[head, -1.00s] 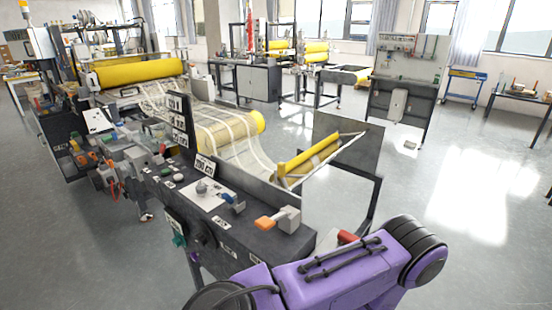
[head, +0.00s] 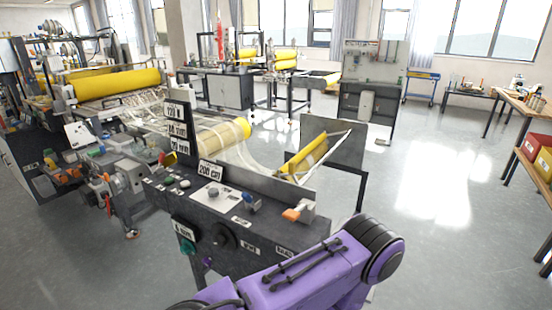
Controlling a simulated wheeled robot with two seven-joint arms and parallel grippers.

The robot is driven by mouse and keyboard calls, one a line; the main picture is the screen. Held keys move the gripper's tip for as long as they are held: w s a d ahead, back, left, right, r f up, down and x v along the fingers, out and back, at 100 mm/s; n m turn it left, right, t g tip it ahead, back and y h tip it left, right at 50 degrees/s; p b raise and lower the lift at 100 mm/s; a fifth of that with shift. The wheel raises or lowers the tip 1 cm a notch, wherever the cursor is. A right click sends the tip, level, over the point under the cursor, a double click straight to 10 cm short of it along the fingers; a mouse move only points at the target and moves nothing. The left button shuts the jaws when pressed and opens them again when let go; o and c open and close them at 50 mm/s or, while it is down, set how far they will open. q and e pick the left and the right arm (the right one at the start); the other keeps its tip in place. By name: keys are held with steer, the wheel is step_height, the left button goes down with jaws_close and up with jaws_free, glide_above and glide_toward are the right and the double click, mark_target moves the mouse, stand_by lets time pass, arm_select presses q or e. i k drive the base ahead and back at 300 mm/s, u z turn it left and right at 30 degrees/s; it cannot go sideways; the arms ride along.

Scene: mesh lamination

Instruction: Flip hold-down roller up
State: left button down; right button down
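The lamination machine (head: 225,232) stands in front of me, with a dark control panel on its near side. A yellow roller (head: 308,157) lies slanted at its right end, by a grey plate; I cannot tell whether this is the hold-down roller. A large yellow roll (head: 113,84) sits at the far left end, and a mesh-wrapped roll (head: 222,136) in the middle. An orange-tipped lever (head: 292,214) is on the panel's right top. One purple arm of mine crosses the bottom, in front of the panel. Neither gripper shows.
A grey cabinet (head: 369,85) stands behind the machine to the right. Tables with red and yellow boxes (head: 537,147) are at the right edge. The floor (head: 440,215) between them and the machine is clear.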

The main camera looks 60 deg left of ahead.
mark_target(289, 170)
steer(key=u, duration=1.15)
